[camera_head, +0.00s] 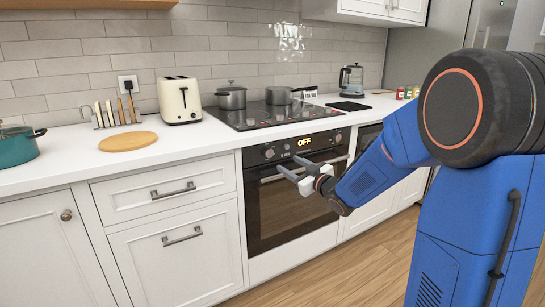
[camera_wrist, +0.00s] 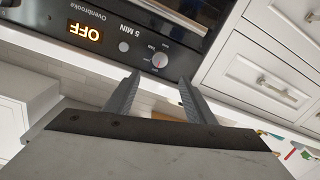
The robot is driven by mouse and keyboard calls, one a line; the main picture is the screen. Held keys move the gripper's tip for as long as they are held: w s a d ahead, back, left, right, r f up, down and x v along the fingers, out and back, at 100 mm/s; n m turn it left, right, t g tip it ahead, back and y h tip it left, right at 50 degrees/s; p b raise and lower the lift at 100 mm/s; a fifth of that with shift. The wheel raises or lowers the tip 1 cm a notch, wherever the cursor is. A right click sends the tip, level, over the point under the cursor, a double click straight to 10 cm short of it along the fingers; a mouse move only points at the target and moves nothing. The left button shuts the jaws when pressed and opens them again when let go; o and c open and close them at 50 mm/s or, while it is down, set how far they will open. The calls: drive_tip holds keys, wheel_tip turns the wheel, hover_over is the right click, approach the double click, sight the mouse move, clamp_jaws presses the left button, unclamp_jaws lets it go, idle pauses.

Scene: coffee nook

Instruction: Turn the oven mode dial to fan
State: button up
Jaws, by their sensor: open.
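The black oven (camera_head: 290,205) is built in under the counter, with its door shut. Its display (camera_wrist: 85,32) reads OFF in orange. The round mode dial (camera_head: 270,153) is at the left of the control panel; in the upside-down wrist view the dial (camera_wrist: 160,60) has a pale face with a red mark and small lettering around it, too small to read. My gripper (camera_head: 288,164) is open and empty in front of the panel. In the wrist view its fingertips (camera_wrist: 159,79) lie just below the dial, one to each side, apparently not touching it.
A small round button (camera_wrist: 123,46) sits between dial and display. The oven handle (camera_head: 300,170) runs below the panel, close to my fingers. Pots (camera_head: 231,98) stand on the cooktop (camera_head: 262,119) above. White drawers (camera_head: 165,190) are at the left. The wood floor in front is clear.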

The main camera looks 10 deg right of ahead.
sight(270, 153)
drive_tip(key=x, duration=1.2)
drive_tip(key=shift+c, duration=0.6)
drive_tip(key=c, duration=0.9)
